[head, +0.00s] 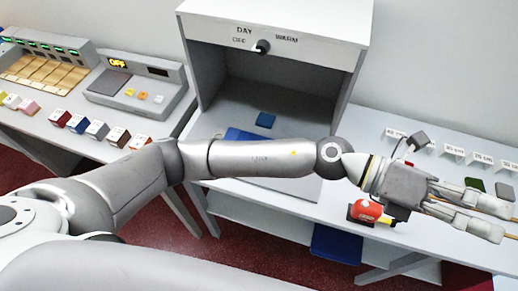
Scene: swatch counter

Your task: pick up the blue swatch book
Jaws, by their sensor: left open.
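Several small blocks with pale labelled tops, possibly swatch books, stand in a row on the left counter. One of them is dark blue (78,123), between a dark red one and a grey-blue one. A small blue square (266,120) lies inside the open grey booth, and a larger blue flat piece there is partly hidden behind my left arm. I cannot tell for certain which is the blue swatch book. My left gripper (504,220) is open over the right counter, pointing right, far from these blue things. My right gripper is out of view.
The booth (274,24) has a knob marked DAY, OFF and WARM. A red and yellow device (367,212) stands beside my left wrist. Green (475,184) and dark (504,190) pads and small label cards lie at right. A control box (133,84) stands at left.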

